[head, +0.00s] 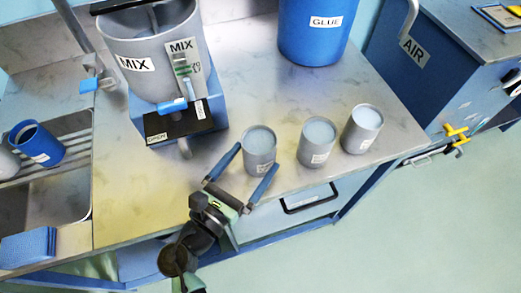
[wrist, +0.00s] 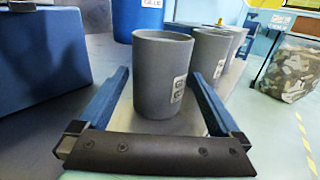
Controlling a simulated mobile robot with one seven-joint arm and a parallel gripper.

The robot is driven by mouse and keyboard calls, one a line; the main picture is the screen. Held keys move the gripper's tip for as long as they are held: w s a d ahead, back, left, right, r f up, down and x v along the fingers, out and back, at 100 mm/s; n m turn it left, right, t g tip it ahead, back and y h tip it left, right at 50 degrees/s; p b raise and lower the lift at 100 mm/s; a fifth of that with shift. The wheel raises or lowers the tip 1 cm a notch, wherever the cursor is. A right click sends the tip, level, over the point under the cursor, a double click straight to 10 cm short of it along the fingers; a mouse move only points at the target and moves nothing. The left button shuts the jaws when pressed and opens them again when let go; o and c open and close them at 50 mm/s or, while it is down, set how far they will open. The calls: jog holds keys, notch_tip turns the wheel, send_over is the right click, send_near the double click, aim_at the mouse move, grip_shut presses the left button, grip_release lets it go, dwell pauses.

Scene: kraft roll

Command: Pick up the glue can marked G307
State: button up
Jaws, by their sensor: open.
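Three grey cans with pale tops stand upright in a row near the front edge of the metal worktop: a left can (head: 259,150), a middle can (head: 316,141) and a right can (head: 361,129). Their labels are too small to read in the head view. My gripper (head: 258,157) is open, with one blue finger on each side of the left can's near side. In the wrist view the left can (wrist: 155,75) stands upright ahead, between the open fingers. Its label shows only partly, starting with G. I cannot tell whether any finger touches it.
A grey MIX vessel (head: 136,66) on a blue stand is behind left. A blue GLUE drum (head: 312,29) stands at the back. A sink with a blue cup (head: 37,143) is at left. The worktop between drum and cans is clear.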

aim_at(268, 139)
jog(key=x, duration=0.6)
jog(key=shift+w+d, duration=0.15)
jog(key=shift+w, duration=0.05)
jog(key=shift+c, duration=0.3)
jog(key=shift+r, duration=0.1)
grip_shut()
jog(key=shift+r, duration=0.25)
notch_tip(268, 139, up, 17)
jog(key=p, duration=0.5)
jog(key=shift+r, duration=0.15)
dwell(0.9)
